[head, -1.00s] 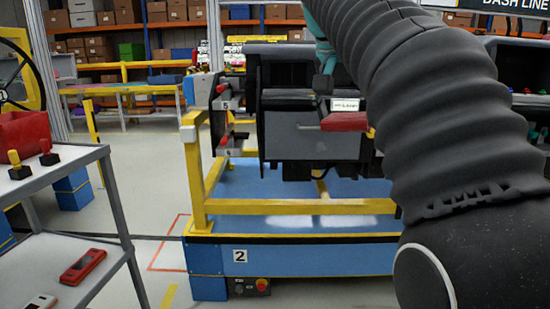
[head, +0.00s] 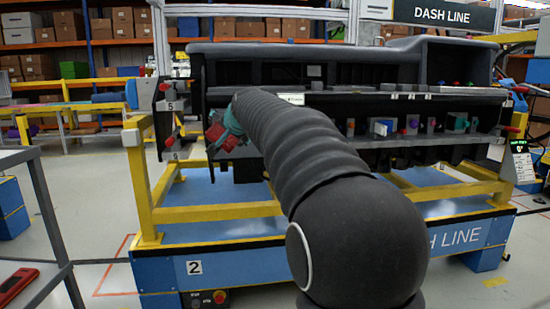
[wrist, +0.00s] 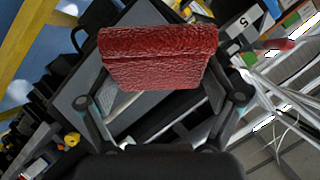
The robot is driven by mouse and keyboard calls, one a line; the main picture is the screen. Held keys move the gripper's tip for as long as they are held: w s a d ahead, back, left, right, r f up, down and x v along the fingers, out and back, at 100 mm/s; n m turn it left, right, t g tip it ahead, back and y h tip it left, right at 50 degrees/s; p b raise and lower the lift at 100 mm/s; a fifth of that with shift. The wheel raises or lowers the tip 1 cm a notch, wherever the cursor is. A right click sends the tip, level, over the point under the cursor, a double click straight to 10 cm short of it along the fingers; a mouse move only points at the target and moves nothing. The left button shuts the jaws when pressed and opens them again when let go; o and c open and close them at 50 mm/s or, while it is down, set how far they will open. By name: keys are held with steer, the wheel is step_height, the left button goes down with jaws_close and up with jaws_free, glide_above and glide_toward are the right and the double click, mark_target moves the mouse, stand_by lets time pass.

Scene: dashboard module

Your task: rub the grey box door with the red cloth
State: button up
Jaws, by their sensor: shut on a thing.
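The red cloth (wrist: 158,52) is a thick, textured pad held between the two fingers of my gripper (wrist: 157,78). In the head view, the red cloth (head: 222,138) shows at the far end of my arm, at the left part of the dashboard module. The grey box door seems to be the flat grey panel (wrist: 72,98) behind the cloth in the wrist view, partly covered by the cloth and fingers. I cannot tell whether the cloth touches it. In the head view my arm hides most of that area.
The dashboard module (head: 450,58) rests on a blue platform (head: 240,266) with yellow rails (head: 215,212). Small coloured parts line its right shelf. A grey cart (head: 45,205) stands at the left. Floor is clear between cart and platform.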

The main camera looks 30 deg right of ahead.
steer(key=shift+w+d+f+m+t+h+b, duration=0.3)
steer(key=shift+w+d+f+m+t+h, duration=0.1)
steer(key=shift+w+d+m+t, duration=0.2)
steer(key=shift+w+d+f+m+t+h+b, duration=0.3)
steer(key=shift+w+d+m+t+h, duration=0.15)
steer(key=shift+d, duration=0.2)
steer(key=s+d+f+m+t+h+b, duration=0.25)
steer(key=d+f+m+h+b, duration=0.2)
steer(key=d+m+h, duration=0.55)
steer(key=w+d+n+g+p, duration=0.1)
steer(key=w+d+n+p, duration=0.1)
steer(key=w+d+p, duration=0.1)
steer(key=shift+w+f+y+p, duration=0.35)
steer(key=shift+w+p, duration=0.1)
steer(key=shift+w, duration=0.85)
steer(key=shift+w+d+r+n+p, duration=0.1)
steer(key=shift+w+d+n+p, duration=0.1)
steer(key=shift+w, duration=0.3)
steer(key=shift+w+d+n+p, duration=0.1)
steer(key=shift+w+p, duration=0.1)
steer(key=shift+w, duration=0.3)
